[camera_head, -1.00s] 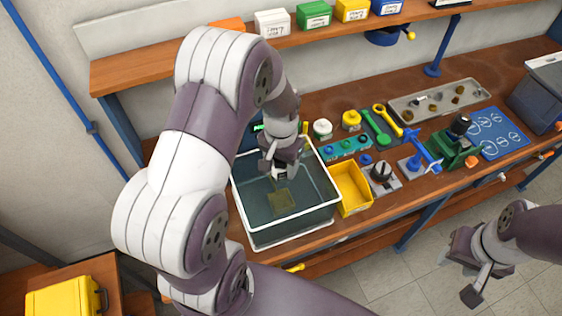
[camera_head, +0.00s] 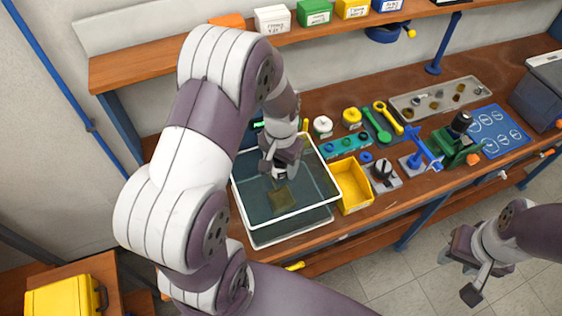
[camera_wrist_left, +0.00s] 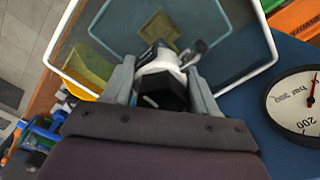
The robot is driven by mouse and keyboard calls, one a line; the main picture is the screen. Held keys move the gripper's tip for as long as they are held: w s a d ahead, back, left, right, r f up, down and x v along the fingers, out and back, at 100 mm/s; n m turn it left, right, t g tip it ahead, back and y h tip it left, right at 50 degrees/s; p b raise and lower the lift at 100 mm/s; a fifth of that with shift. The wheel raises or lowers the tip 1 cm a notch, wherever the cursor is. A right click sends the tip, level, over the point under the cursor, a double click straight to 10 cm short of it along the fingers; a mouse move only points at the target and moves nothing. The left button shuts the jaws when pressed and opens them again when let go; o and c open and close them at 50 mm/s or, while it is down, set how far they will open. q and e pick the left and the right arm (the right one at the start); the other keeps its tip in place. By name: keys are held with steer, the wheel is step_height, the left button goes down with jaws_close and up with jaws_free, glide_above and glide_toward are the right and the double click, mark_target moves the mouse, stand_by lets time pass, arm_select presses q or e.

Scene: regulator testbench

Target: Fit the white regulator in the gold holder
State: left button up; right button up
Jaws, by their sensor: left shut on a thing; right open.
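A white regulator with black parts (camera_wrist_left: 163,62) sits between the fingers of my left gripper (camera_wrist_left: 160,80), which is shut on it. In the head view my left gripper (camera_head: 280,168) is over the clear tank (camera_head: 337,190), and its fingers and the regulator are hard to make out there. A gold, square piece (camera_head: 281,199), seemingly the gold holder, lies low in the tank. It also shows in the left wrist view (camera_wrist_left: 160,28), beyond the regulator and apart from it. My right gripper (camera_head: 462,274) is open and empty, off the bench front at the lower right.
A yellow bin (camera_head: 353,187) stands right of the tank. Farther right are several tools, a green vise (camera_head: 450,147) and a blue board (camera_head: 498,131). A pressure gauge (camera_wrist_left: 298,100) is close to my left gripper in the wrist view. A shelf (camera_head: 170,67) runs along the back.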

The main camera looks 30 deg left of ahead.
arm_select(q)
step_height(320, 180, down, 9)
steer(key=b, duration=0.4)
steer(key=shift+r, duration=0.15)
stand_by(7.0)
